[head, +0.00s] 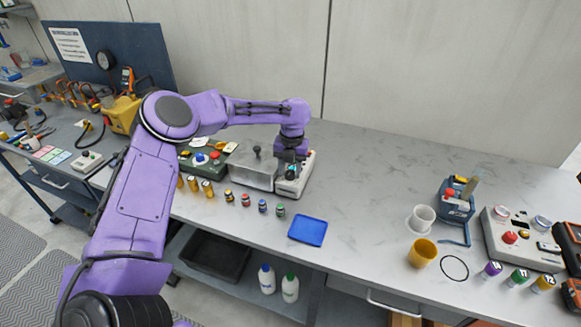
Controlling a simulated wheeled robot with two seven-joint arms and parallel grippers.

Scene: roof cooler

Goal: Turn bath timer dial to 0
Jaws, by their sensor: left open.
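A metal bath (249,172) with a lid and a dark knob stands on the bench near the middle. A pale control box (306,173) adjoins it on the right. My left arm reaches across from the left, and my left gripper (291,168) points down at the top of this box. The gripper is open. The gripper and wrist cover much of the box top, so I cannot make out a dial or its setting, or whether the fingers touch it. My right gripper is not in view.
A green box with coloured buttons (203,159) sits left of the bath. Several small bottles (246,200) stand in front, beside a blue tray (307,231). A white cup (423,219), a yellow cup (423,253) and a panel (520,240) are at right. The bench's back middle is clear.

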